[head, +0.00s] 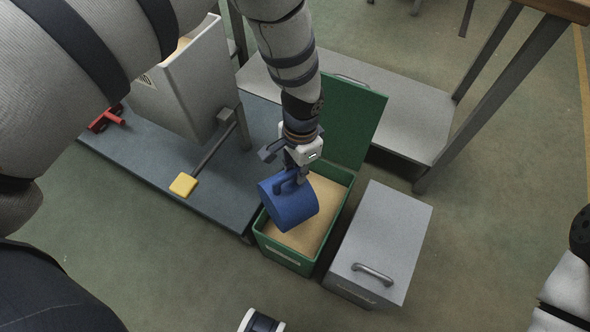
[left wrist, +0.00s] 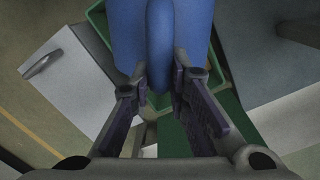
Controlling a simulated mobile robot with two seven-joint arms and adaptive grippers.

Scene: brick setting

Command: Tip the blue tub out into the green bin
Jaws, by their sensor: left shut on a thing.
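The blue tub (head: 288,203) hangs tilted over the green bin (head: 292,258) in the head view. My left gripper (head: 297,177) is shut on the tub's handle. The tub and the gripper's fingers also show close up in the left wrist view, with the tub (left wrist: 158,40) at the top and the left gripper (left wrist: 160,82) below it. The bin's green lid (head: 352,125) stands open at the back. The bin holds a tan, grainy fill. The inside of the tub is hidden. The right gripper is out of view; part of my right arm shows at the right edge.
A closed grey box (head: 385,235) with a handle stands right of the bin. A grey-blue platform (head: 215,190) on the left carries a grey hopper (head: 190,85) and a lever with a yellow pad (head: 184,185). A table leg (head: 470,95) stands at upper right.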

